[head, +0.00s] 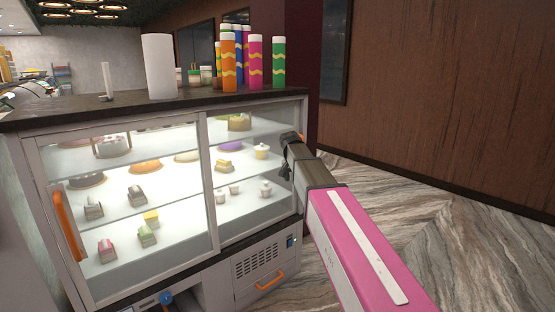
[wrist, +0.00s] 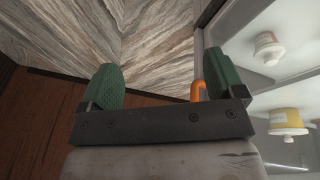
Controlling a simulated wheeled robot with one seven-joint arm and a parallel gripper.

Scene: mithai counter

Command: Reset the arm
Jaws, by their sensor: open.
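My pink arm (head: 365,250) reaches forward from the lower right in the head view, and its dark end is at the right edge of the glass display case (head: 212,180). The fingers of my gripper are hidden in that view. In the wrist view my gripper (wrist: 161,88) shows two green fingers set wide apart with nothing between them. An orange handle (wrist: 197,90) of the case shows just beside the right finger; I cannot tell if they touch.
The case holds cakes and small jars on glass shelves. On its dark counter top (head: 130,107) stand a white roll (head: 158,66) and several colourful tubes (head: 253,62). A brown wall (head: 440,90) stands at right. The marble floor (head: 480,240) right of the case is clear.

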